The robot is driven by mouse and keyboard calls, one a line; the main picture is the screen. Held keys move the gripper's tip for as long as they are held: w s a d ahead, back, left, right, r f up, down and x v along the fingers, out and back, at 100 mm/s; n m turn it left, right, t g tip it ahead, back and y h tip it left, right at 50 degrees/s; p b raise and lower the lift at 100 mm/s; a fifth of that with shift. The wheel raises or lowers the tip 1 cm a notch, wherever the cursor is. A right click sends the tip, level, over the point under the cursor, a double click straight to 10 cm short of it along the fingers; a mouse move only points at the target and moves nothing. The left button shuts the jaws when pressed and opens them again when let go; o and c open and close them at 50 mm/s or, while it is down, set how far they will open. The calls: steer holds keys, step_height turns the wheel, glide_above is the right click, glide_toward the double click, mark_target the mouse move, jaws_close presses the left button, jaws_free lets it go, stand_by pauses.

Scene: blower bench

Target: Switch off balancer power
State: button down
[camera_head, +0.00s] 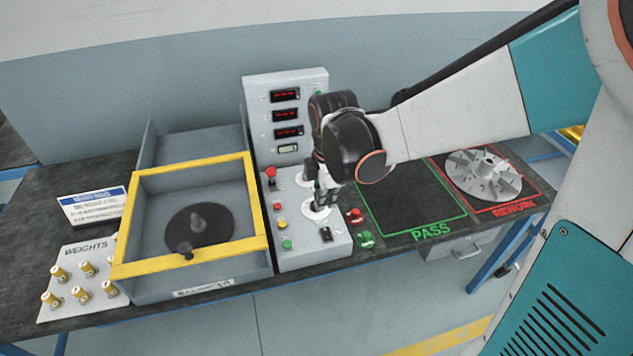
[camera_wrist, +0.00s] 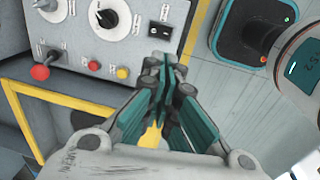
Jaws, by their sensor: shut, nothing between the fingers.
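The balancer's control console (camera_head: 292,256) stands mid-bench, with a small black rocker switch (camera_head: 326,234) low on its right side. The rocker also shows in the wrist view (camera_wrist: 160,30), just beyond my fingertips; its position is hard to read. My gripper (camera_head: 321,202) is over the console's lower dial, pointing down, behind the switch in the head view. In the wrist view my gripper (camera_wrist: 165,66) has its fingers together and empty, apart from the switch in the picture. Contact with the panel cannot be told. The red displays (camera_head: 286,115) are lit.
The yellow-framed balancer chamber (camera_head: 261,242) is left. An impeller (camera_head: 484,178) lies in the rework area, right of the empty pass area (camera_head: 405,190).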

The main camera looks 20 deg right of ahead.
mark_target(326, 234)
steer(key=shift+w+r, duration=0.2)
steer(key=shift+w, duration=0.5)
steer(key=shift+s, duration=0.1)
steer(key=f+b, duration=0.2)
steer(key=f, duration=0.2)
steer(key=w+f+b, duration=0.1)
steer(key=f+b, duration=0.1)
steer(key=f, duration=0.3)
steer(key=f+b, duration=0.1)
steer(key=f, duration=0.4)
steer(key=shift+w+b, duration=0.4)
